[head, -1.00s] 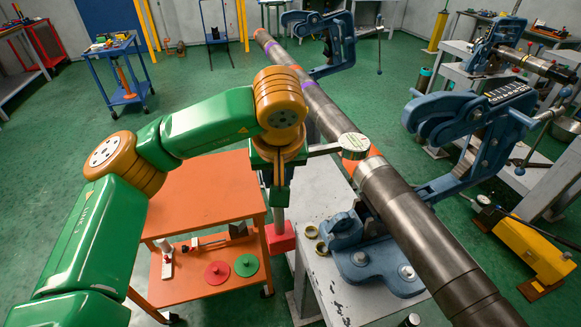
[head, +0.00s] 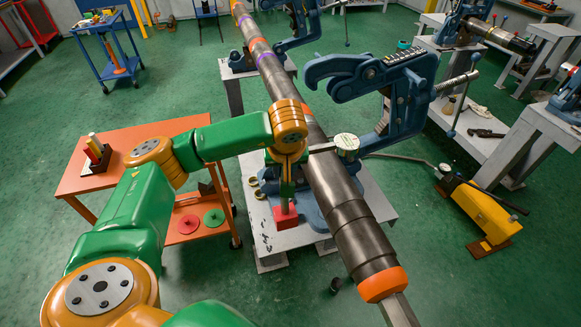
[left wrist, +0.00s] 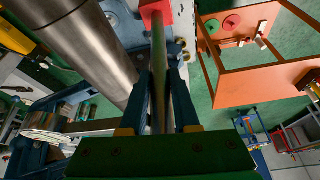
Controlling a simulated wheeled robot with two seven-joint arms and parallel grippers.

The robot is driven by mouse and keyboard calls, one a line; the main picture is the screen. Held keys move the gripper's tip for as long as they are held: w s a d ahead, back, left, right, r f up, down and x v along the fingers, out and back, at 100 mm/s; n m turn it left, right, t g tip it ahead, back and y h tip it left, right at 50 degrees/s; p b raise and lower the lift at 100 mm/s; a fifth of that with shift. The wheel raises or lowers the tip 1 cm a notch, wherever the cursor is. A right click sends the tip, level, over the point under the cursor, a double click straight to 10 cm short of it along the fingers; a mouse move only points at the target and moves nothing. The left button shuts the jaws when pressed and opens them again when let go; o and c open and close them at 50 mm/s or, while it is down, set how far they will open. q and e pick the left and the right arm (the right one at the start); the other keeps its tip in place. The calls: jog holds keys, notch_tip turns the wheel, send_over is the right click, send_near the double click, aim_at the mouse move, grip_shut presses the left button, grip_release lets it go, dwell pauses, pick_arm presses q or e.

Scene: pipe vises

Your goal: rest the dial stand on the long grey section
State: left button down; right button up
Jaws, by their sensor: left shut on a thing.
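The dial stand has a red block base (head: 285,217), an upright post and a side arm with a round dial (head: 347,143). My left gripper (head: 286,183) is shut on its post; the wrist view shows the post (left wrist: 158,75) between the fingers and the red base (left wrist: 154,12) beyond them. The base hangs left of the pipe, above or near the bench top; contact is unclear. The pipe also shows in the wrist view (left wrist: 80,45). My right gripper is not in view.
Blue vises (head: 385,90) hold the pipe over a pale bench (head: 275,240). An orange cart (head: 130,150) stands left, with red and green discs on its lower shelf. A yellow pump (head: 485,212) lies on the floor at right.

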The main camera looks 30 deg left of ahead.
pick_arm(q)
jog(key=f+b, duration=0.3)
jog(key=f, duration=0.1)
jog(key=f+b, duration=0.3)
jog(key=f, duration=0.1)
jog(key=shift+w+a, duration=0.1)
jog(key=shift+a, duration=0.1)
jog(key=shift+r, duration=0.1)
jog(key=shift+d, duration=0.1)
dwell(0.8)
jog(key=shift+f+b, duration=0.35)
jog(key=shift+b, duration=0.15)
dwell(0.3)
jog(key=c, duration=0.6)
grip_release()
jog(key=shift+s, duration=0.25)
jog(key=shift+d+r, duration=0.1)
jog(key=shift+s, duration=0.1)
